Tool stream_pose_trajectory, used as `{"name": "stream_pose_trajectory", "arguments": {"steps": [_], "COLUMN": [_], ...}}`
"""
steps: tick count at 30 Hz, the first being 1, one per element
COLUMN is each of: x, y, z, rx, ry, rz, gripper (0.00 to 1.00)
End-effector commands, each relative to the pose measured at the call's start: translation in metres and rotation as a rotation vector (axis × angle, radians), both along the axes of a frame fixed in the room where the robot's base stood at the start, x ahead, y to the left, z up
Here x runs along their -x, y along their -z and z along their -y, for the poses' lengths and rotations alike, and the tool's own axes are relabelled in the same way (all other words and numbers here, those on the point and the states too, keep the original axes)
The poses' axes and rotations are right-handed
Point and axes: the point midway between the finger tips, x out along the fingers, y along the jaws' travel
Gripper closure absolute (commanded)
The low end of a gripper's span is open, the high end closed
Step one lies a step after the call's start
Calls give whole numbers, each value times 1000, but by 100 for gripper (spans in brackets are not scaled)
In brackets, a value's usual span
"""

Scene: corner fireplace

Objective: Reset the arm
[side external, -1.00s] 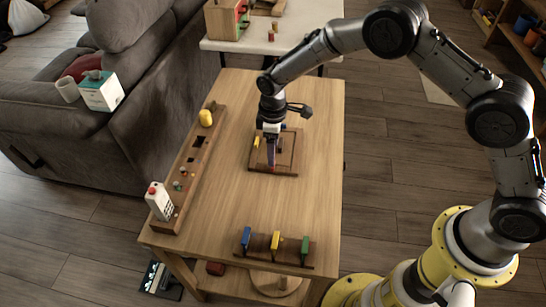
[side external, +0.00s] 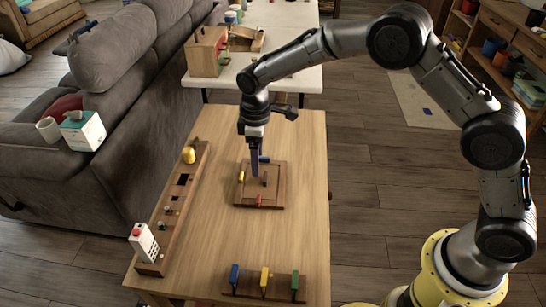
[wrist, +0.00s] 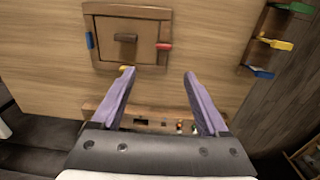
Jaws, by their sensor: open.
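My gripper (side external: 255,173) points down over the square wooden latch board (side external: 275,203) on the table. In the wrist view my gripper (wrist: 158,73) has its two purple fingers spread wide, with nothing between them. The latch board (wrist: 104,15) lies beyond the fingertips there, with a central wooden handle (wrist: 125,38), a blue piece (wrist: 89,40), a red piece (wrist: 164,46) and a yellow piece (wrist: 125,69) at its edges. The left fingertip partly covers the yellow piece.
The wooden table (side external: 305,150) has bare room right of the board. A long wooden rail (side external: 178,205) runs along its left side, with a white box (side external: 145,243) near its front end. A rack with blue, yellow and green levers (side external: 264,282) lies at the front. A grey sofa (side external: 125,100) stands left.

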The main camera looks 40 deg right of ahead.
Motion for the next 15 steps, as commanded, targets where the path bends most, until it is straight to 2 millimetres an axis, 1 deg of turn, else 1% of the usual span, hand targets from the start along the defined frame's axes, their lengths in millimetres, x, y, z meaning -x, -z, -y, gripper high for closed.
{"name": "stream_pose_trajectory", "arguments": {"steps": [1,2,3,5,6,7,8,9,11,12,14,15], "x": [-7,-10,-11,-9,-4,1,7,16,32,44,63,78], "y": [-19,-31,-51,-83,-105,-121,-135,-154,-178,-194,-214,-226], "z": [4,7,12,23,31,37,44,52,64,72,83,91], "rx": [-11,-18,-26,-38,-45,-50,-55,-61,-69,-75,-83,-90], "ry": [10,17,29,47,60,70,82,100,131,153,187,213], "rz": [36,59,90,137,168,189,210,236,271,295,326,347], "gripper": [22,22,22,22,22,22,22,22,22,22,22,22]}}
